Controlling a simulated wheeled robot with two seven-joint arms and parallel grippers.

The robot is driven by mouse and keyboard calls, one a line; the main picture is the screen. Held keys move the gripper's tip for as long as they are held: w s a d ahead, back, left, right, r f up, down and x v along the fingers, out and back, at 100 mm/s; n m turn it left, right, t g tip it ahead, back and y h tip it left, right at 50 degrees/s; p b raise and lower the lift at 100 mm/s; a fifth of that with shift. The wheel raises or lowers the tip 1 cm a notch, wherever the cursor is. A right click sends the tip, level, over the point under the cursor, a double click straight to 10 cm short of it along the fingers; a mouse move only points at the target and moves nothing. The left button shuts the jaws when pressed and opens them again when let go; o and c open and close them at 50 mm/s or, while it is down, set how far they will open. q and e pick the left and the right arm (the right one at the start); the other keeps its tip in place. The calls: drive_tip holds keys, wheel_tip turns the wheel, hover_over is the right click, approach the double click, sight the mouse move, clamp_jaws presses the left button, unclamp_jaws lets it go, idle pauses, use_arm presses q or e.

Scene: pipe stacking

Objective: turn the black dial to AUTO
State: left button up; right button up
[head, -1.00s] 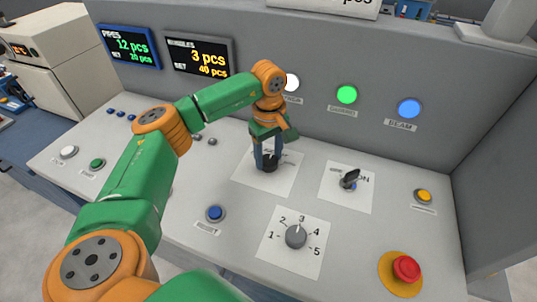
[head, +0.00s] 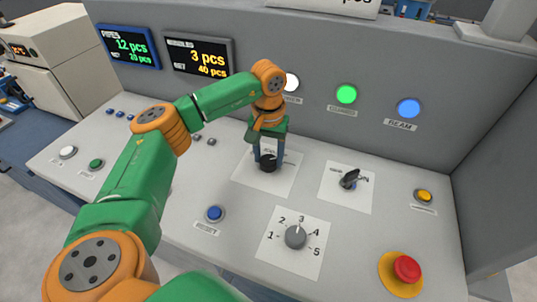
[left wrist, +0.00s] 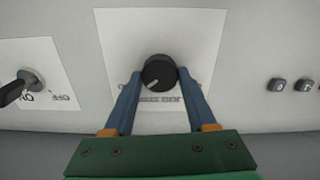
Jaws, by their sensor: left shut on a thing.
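The black dial (head: 268,165) stands on a white label plate (head: 285,180) in the middle of the sloped panel. In the left wrist view the dial (left wrist: 159,72) shows a light pointer mark aimed down and to the left of that picture. My left gripper (head: 265,155) reaches down from above. Its two blue fingers (left wrist: 159,80) are shut on the dial, one on each side. The lettering on the plate is partly hidden by the gripper and too small to read, so AUTO cannot be made out. My right gripper is not in view.
A black switch (head: 349,179) sits right of the dial, and a grey numbered knob (head: 295,237) in front. A blue button (head: 214,213), a yellow button (head: 423,196) and a red emergency button (head: 406,268) stand nearby. The upright panel (head: 310,100) rises behind.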

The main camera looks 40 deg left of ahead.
sight(268, 160)
use_arm(q)
drive_tip(key=shift+f+m, duration=0.1)
drive_tip(key=shift+m, duration=0.9)
drive_tip(key=o, duration=1.4)
wheel_tip(268, 160, up, 7)
drive_tip(key=shift+r+b, duration=0.15)
drive_tip(key=shift+b, duration=0.35)
drive_tip(key=shift+s, duration=0.1)
